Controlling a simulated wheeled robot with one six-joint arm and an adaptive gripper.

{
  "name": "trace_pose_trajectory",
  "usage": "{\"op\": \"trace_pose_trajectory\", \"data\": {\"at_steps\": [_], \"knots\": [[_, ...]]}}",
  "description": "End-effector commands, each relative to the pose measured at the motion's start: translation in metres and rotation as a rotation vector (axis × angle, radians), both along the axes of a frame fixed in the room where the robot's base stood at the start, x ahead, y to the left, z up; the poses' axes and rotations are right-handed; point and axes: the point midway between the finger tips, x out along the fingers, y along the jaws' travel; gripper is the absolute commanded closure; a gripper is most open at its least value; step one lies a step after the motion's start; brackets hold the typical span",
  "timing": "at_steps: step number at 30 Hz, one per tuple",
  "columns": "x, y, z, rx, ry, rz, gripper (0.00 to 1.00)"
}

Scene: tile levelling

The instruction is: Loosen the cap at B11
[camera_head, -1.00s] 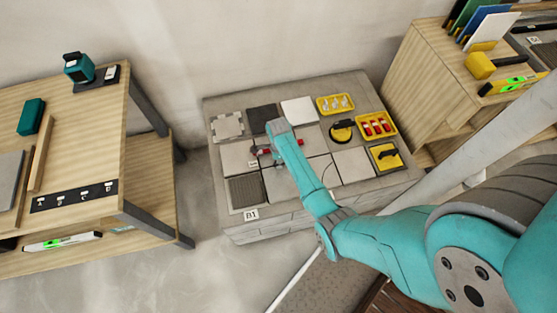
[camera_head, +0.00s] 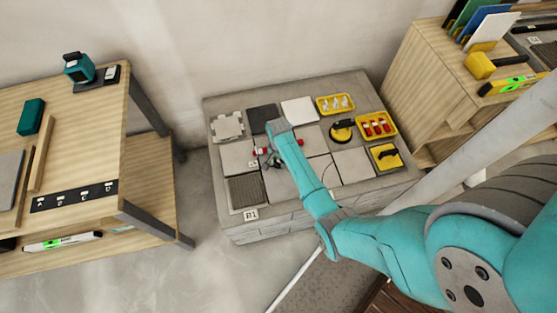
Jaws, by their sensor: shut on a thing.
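The tiled block (camera_head: 236,225) stands against the wall, with grey, dark and white tiles on top and a label B1 on its front. Small red caps show among the tiles. One red cap (camera_head: 261,151) sits at a tile joint left of my wrist, and another bit of red shows just right of it. My gripper (camera_head: 274,163) is low over the tiles beside the left cap, its dark fingers partly hidden by my wrist. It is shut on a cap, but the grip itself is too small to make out. A small label by the joint is unreadable.
A yellow tray of clear pieces (camera_head: 335,104), a yellow tray of red caps (camera_head: 376,126), a black-and-yellow suction cup (camera_head: 342,131) and a yellow tray with a black tool (camera_head: 385,155) fill the block's right side. A wooden bench (camera_head: 90,190) stands left.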

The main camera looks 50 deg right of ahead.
Motion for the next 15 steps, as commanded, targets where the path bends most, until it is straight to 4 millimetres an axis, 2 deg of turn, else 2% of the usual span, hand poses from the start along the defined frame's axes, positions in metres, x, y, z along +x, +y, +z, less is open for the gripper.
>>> {"op": "trace_pose_trajectory", "data": {"at_steps": [15], "knots": [[0.0001,-0.0005,-0.0001,-0.001,0.0,0.49,1.0]]}}
